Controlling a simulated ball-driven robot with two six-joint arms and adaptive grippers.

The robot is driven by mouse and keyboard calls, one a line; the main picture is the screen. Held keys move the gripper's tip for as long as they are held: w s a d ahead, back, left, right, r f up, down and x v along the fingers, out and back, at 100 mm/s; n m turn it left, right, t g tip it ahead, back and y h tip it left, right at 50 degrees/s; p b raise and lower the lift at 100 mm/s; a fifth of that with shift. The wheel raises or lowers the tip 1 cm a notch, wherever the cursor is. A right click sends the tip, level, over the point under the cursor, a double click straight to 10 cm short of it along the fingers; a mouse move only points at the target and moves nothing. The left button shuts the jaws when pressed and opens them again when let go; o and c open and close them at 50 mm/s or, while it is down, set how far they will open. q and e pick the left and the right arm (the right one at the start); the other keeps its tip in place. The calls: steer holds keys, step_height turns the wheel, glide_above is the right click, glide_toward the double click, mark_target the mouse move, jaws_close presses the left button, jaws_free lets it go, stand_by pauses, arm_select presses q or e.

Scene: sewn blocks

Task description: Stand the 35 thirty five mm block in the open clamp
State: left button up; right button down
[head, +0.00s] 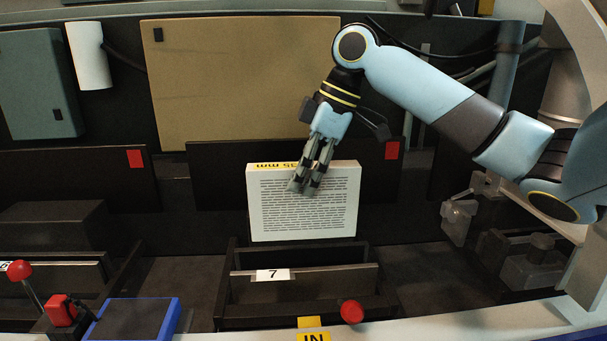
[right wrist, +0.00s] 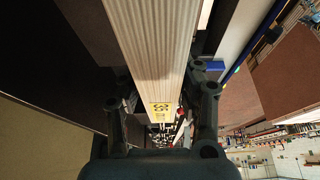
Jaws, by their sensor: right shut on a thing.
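The 35 mm block (head: 304,215) is a white block with lines of print on its face and a yellow "35 mm" label on its top edge, upside down in the head view. My right gripper (head: 304,180) is shut on its upper part. The block hangs upright over the clamp (head: 300,284), marked 7. Its lower edge shows just above the clamp's dark back bar; I cannot tell if they touch. In the right wrist view the block's ridged pale edge (right wrist: 150,45) lies between the fingers (right wrist: 160,102). My left gripper is out of view.
A red knob (head: 351,312) stands at the clamp's front. At left are a red-ball lever (head: 19,270) and a blue-edged pad (head: 133,320). A dark panel with a red tag (head: 392,150) stands behind the block. Clear fittings (head: 530,265) sit at right.

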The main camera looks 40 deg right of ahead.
mark_target(330, 186)
step_height(330, 186, down, 4)
steer(key=b, duration=0.4)
steer(key=shift+f, duration=0.1)
steer(key=shift+s+f+b, duration=0.1)
steer(key=shift+f+b, duration=0.2)
steer(key=shift+f, duration=0.05)
step_height(330, 186, down, 8)
steer(key=b, duration=0.2)
steer(key=shift+r+b, duration=0.2)
steer(key=shift+b, duration=0.15)
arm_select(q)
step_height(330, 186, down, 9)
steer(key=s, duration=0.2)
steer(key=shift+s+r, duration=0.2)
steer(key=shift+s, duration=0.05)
arm_select(e)
steer(key=shift+f, duration=0.6)
steer(key=c, duration=0.8)
jaws_free()
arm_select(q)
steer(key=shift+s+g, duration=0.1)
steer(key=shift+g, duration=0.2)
arm_select(e)
steer(key=v, duration=1.2)
steer(key=shift+a, duration=0.1)
steer(key=shift+r, duration=0.1)
